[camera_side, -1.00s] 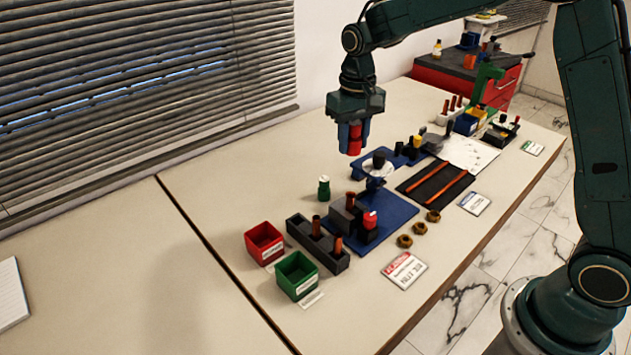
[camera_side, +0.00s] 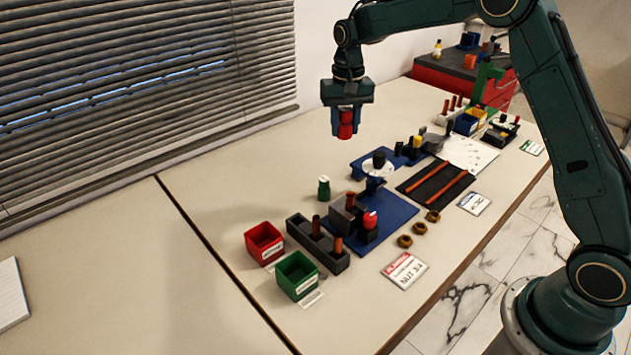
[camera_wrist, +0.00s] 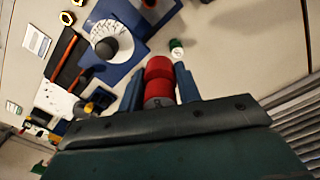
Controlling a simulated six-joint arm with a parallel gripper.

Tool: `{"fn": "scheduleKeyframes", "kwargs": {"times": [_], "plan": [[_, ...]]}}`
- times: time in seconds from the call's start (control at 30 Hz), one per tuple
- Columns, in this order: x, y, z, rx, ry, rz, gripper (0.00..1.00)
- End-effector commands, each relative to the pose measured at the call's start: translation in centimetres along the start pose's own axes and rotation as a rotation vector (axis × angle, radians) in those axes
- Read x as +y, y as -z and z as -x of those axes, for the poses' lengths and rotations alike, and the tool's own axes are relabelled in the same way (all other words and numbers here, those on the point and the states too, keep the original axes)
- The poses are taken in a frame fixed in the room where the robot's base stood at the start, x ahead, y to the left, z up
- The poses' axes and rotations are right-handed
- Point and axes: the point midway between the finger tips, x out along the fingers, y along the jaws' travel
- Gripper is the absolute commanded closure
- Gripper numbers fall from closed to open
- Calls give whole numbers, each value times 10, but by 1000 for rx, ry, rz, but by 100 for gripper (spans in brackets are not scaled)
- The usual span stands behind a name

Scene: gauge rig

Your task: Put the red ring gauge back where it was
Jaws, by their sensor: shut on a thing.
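My gripper (camera_side: 345,122) is shut on the red ring gauge (camera_side: 346,131), a red cylindrical piece between its blue fingers. It is held in the air, well above the table, behind the blue plates. In the wrist view the red ring gauge (camera_wrist: 160,72) sits between the two fingers, with a grey part at its near end. A second red-topped piece (camera_side: 370,220) stands on a dark block on the front blue plate (camera_side: 395,213).
A dark block with copper-coloured pins (camera_side: 325,255), a red bin (camera_side: 264,243) and a green bin (camera_side: 297,276) stand at the front left. The table's left half (camera_side: 140,270) is mostly clear.

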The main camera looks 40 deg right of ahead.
Motion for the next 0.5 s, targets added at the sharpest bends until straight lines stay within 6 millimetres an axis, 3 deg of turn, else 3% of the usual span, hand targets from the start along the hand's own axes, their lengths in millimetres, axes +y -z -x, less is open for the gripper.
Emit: {"fn": "scheduleKeyframes", "kwargs": {"times": [0.2, 0.5], "plan": [[12, 43, -11, 0, 0, -125, 92], [27, 79, -23, -1, 0, -242, 92]]}}
